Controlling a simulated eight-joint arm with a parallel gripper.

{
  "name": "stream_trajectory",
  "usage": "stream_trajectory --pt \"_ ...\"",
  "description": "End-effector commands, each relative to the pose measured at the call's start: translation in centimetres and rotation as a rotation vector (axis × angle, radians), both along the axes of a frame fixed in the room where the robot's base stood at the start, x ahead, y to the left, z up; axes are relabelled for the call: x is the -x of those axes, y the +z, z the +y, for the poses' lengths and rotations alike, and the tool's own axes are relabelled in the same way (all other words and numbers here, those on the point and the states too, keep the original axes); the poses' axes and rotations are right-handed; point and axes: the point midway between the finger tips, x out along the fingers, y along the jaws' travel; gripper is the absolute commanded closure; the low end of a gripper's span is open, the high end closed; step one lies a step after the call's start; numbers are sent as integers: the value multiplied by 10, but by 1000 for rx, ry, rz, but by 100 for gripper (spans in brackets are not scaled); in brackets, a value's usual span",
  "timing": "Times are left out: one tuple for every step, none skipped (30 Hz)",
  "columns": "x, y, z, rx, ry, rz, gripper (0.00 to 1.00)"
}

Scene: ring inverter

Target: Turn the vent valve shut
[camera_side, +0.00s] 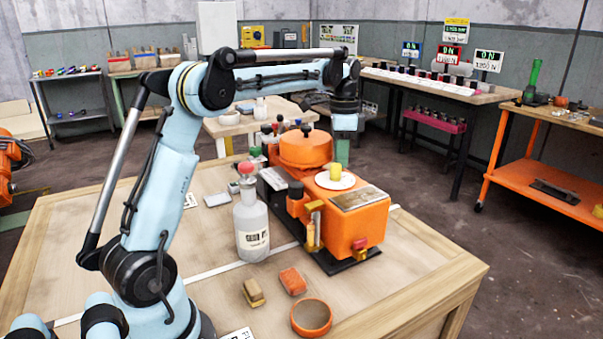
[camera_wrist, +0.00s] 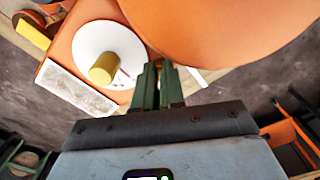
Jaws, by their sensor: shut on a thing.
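The orange machine (camera_side: 345,215) stands on the wooden table, with a round orange drum (camera_side: 305,148) at its back left. My gripper (camera_side: 343,152) points down behind the machine, close to the drum on its right side in the side view. In the wrist view my gripper's green fingers (camera_wrist: 158,80) are nearly together beside the large orange drum (camera_wrist: 225,30). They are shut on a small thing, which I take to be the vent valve. The fingers and the machine hide it, so its turn angle cannot be seen.
A white disc (camera_side: 322,180) with a yellow knob (camera_side: 335,171) is on the machine, also near the fingers in the wrist view. The right table corner is clear.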

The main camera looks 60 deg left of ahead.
Motion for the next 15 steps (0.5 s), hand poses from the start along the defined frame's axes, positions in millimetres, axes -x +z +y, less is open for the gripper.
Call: stream_trajectory --pt "-1 0 0 0 -46 -2 100" --pt "-1 0 0 0 -74 -2 100" --pt "-1 0 -1 0 -112 -2 100" --pt "-1 0 -1 0 -141 -2 100" --pt "-1 0 -1 0 -169 -2 100" --pt "-1 0 -1 0 -207 -2 100" --pt "-1 0 -1 0 -236 -2 100" --pt "-1 0 -1 0 -264 -2 100" --pt "-1 0 -1 0 -303 -2 100" --pt "-1 0 -1 1 -331 -3 100" --pt "-1 0 -1 0 -359 -4 100" --pt "-1 0 -1 0 -398 -4 100" --pt "-1 0 -1 0 -426 -4 100" --pt "-1 0 -1 0 -454 -4 100" --pt "-1 0 -1 0 -493 -4 100"
